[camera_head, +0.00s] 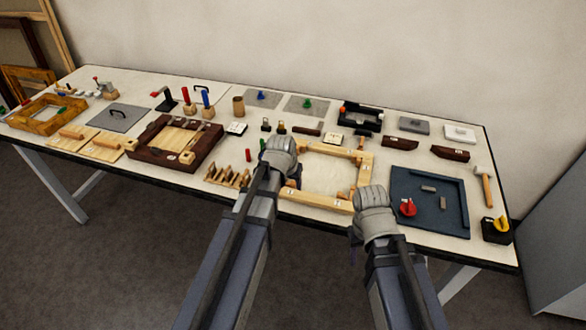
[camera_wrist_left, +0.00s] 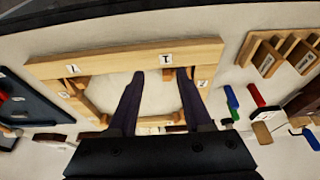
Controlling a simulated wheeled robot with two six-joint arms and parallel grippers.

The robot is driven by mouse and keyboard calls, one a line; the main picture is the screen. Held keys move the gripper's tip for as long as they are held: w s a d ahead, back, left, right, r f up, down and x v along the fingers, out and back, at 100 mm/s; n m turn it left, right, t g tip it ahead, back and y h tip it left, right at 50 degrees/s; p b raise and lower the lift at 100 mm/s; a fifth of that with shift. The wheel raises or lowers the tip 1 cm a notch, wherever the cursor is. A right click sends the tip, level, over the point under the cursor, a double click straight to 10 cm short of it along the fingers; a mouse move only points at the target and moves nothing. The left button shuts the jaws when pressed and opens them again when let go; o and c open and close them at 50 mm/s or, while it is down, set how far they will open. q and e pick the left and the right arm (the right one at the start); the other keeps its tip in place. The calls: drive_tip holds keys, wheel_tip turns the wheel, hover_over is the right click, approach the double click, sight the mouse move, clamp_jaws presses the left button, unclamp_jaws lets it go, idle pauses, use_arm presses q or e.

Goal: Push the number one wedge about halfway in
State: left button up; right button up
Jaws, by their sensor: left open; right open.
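The light wooden frame (camera_head: 318,203) lies on the table with small numbered white labels at its corners. My left gripper (camera_head: 292,183) is over the frame's front left corner. In the left wrist view the gripper (camera_wrist_left: 161,75) is open, its two dark fingers apart beside the frame bar (camera_wrist_left: 120,59). A label that looks like an upside-down 1 (camera_wrist_left: 166,59) is on the bar near the fingertips. A small wooden wedge there is mostly hidden by the right finger, so I cannot tell its depth. My right gripper (camera_head: 354,240) is open at the frame's front right corner.
A dark blue tray (camera_head: 446,217) with a red knob lies right of the frame. A wooden rack (camera_head: 222,178) and a dark brown box frame (camera_head: 143,150) are on the left. A mallet (camera_head: 485,185) lies at the far right. Several small tools stand behind.

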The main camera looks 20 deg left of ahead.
sight(293, 183)
use_arm(q)
drive_tip(key=shift+w+a+r, duration=0.25)
drive_tip(key=shift+w+r, duration=0.15)
drive_tip(key=shift+w, duration=0.2)
drive_tip(key=shift+w+a+r, duration=0.2)
drive_tip(key=shift+w+r, duration=0.15)
drive_tip(key=shift+w, duration=0.25)
drive_tip(key=b+x, duration=0.7)
drive_tip(key=x, duration=0.1)
drive_tip(key=shift+w, duration=0.1)
use_arm(e)
wheel_tip(293, 183, down, 6)
drive_tip(key=shift+f, duration=0.15)
use_arm(q)
drive_tip(key=shift+r+t, duration=0.1)
drive_tip(key=shift+t, duration=0.2)
clamp_jaws()
